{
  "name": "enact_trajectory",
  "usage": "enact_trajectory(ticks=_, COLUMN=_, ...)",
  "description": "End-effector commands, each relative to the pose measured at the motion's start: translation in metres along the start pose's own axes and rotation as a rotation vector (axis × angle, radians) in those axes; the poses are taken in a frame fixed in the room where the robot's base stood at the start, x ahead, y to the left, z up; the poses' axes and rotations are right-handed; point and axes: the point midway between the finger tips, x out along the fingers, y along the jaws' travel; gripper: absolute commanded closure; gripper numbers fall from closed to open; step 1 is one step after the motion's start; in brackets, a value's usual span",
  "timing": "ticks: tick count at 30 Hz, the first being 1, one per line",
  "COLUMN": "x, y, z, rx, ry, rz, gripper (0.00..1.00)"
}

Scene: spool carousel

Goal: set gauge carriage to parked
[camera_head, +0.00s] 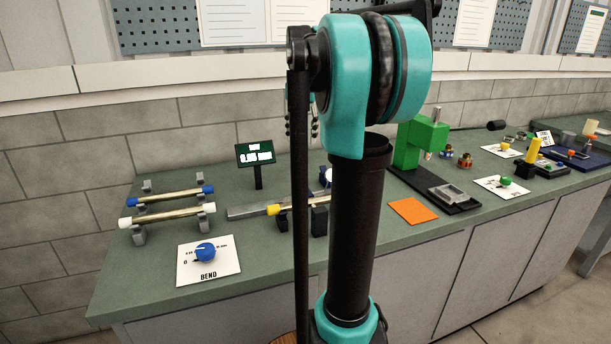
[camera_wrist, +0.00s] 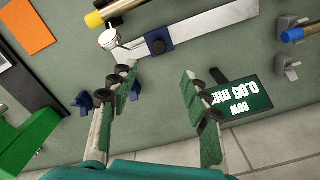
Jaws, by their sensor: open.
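A long grey rail (camera_wrist: 215,27) runs across the upper part of the wrist view. A dark blue block with a black knob (camera_wrist: 157,44) sits on it, and a round white-faced dial gauge (camera_wrist: 108,39) is at its left end; I cannot tell which part is the gauge carriage. In the head view the rail (camera_head: 243,212) lies on the bench, and my arm hides part of this station. My gripper (camera_wrist: 156,82) is open and empty, its fingers spread apart below the rail in the wrist view. A display (camera_wrist: 237,100) reads BOW 0.05 mm upside down.
A yellow-ended rod (camera_head: 273,209) lies at the rail. Blue-ended (camera_head: 168,196) and white-ended (camera_head: 165,217) rods rest on supports at left. A BEND dial plate (camera_head: 208,268) is in front. A green press (camera_head: 418,140) and an orange sheet (camera_head: 413,211) are at right.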

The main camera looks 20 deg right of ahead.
Motion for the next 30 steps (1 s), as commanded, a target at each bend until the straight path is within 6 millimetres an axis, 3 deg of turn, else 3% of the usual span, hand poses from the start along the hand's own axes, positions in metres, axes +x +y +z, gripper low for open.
enact_trajectory(ticks=4, x=0.003, y=0.001, z=-0.001, rx=0.006, ry=-0.005, rz=0.002, gripper=0.52)
enact_trajectory(ticks=8, x=0.02, y=0.001, z=-0.001, rx=0.006, ry=-0.004, rz=0.002, gripper=0.52)
enact_trajectory(ticks=24, x=0.126, y=0.001, z=-0.001, rx=0.005, ry=-0.003, rz=0.001, gripper=0.52)
enact_trajectory(ticks=30, x=0.156, y=0.001, z=-0.001, rx=0.005, ry=-0.003, rz=0.001, gripper=0.52)
